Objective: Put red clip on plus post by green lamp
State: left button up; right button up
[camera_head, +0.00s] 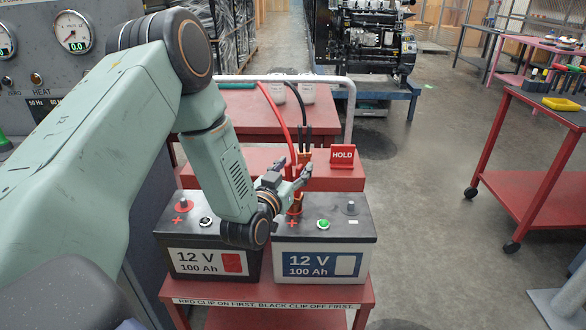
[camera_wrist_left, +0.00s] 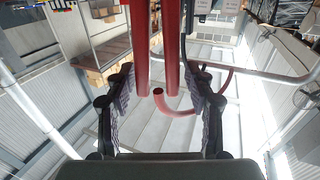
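The right battery (camera_head: 322,254) has a blue label, and its green lamp (camera_head: 323,224) is lit. The red clip (camera_head: 296,204), with copper jaws, stands at this battery's plus post, partly hidden by my gripper; I cannot tell whether the jaws grip the post. My left gripper (camera_head: 289,184) is just above the clip, fingers spread. In the left wrist view, the clip's red handles (camera_wrist_left: 158,45) lie between the fingers (camera_wrist_left: 160,95), with small gaps on both sides. My right gripper is not in view.
A red HOLD block (camera_head: 342,157) stands behind the batteries, with the black cables' copper clip (camera_head: 306,157) beside it. A grey rail (camera_head: 349,110) arches behind.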

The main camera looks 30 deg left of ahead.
pick_arm(q)
jog(key=shift+d, duration=0.1)
jog(key=s+d, duration=0.2)
jog(key=s, duration=0.9)
jog(key=shift+s, duration=0.4)
dwell(0.3)
jog(key=s+d+f+g+h, duration=0.2)
jog(key=s+d+f+g, duration=0.25)
jog(key=f, duration=0.45)
jog(key=s+d+f+g+h, duration=0.25)
jog(key=s+f+g, duration=0.35)
jog(key=f, duration=0.3)
jog(key=s+d+f+g, duration=0.2)
jog(key=s+f+g, duration=0.1)
jog(key=s, duration=0.6)
jog(key=s+d+f+m+g+y+b, duration=0.1)
jog(key=s+f+g, duration=0.3)
jog(key=s, duration=0.5)
jog(key=shift+s+d+f, duration=0.2)
jog(key=shift+d+f, duration=0.35)
jog(key=shift+f, duration=0.05)
